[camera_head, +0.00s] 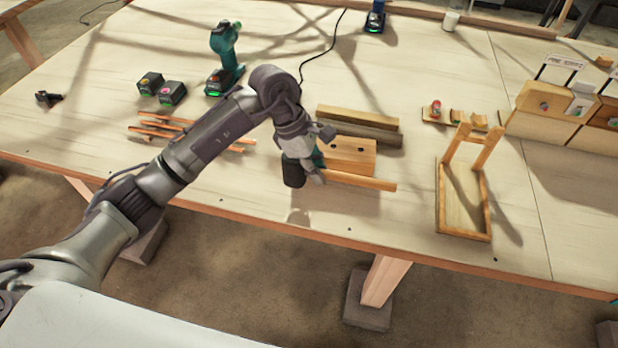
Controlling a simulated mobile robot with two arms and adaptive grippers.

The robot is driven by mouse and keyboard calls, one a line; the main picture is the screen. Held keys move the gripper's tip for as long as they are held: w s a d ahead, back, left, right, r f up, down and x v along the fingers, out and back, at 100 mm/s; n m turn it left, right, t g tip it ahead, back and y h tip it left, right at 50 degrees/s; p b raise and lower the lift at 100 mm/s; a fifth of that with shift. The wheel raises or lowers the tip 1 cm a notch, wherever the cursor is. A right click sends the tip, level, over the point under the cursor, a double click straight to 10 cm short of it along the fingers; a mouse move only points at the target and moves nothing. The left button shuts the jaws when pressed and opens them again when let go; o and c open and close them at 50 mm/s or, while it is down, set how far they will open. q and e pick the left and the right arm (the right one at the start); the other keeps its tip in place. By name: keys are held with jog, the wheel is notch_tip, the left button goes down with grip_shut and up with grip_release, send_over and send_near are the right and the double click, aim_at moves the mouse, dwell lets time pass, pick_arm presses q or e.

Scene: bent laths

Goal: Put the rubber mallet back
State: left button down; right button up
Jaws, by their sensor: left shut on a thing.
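The rubber mallet shows as a dark head (293,173) and a pale wooden handle (362,182) that points right. My left gripper (308,168) is shut on it near the head, close above the front part of the workbench (250,185). The fingers hide part of the mallet, and I cannot tell whether it touches the bench. A wooden block with dark holes (348,152) stands just behind the handle. A low wooden tray with an upright frame (489,205) stands empty to the right. My right gripper is not in view.
Stacked wooden strips (358,115) lie behind the block. Thin reddish laths (160,125) lie left, partly behind my arm. A teal drill (224,60) and two battery packs (172,93) stand farther back. Wooden boxes (545,105) stand right. Bench is clear between handle and tray.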

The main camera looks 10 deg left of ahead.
pick_arm(q)
jog(key=shift+s+a+f, duration=0.2)
jog(key=shift+a, duration=0.3)
jog(key=shift+a+f, duration=0.15)
jog(key=shift+f, duration=0.25)
notch_tip(320, 180, down, 3)
jog(key=shift+f+p, duration=0.15)
jog(key=shift+p, duration=0.75)
jog(key=shift+f, duration=0.3)
jog(key=c, duration=1.1)
grip_release()
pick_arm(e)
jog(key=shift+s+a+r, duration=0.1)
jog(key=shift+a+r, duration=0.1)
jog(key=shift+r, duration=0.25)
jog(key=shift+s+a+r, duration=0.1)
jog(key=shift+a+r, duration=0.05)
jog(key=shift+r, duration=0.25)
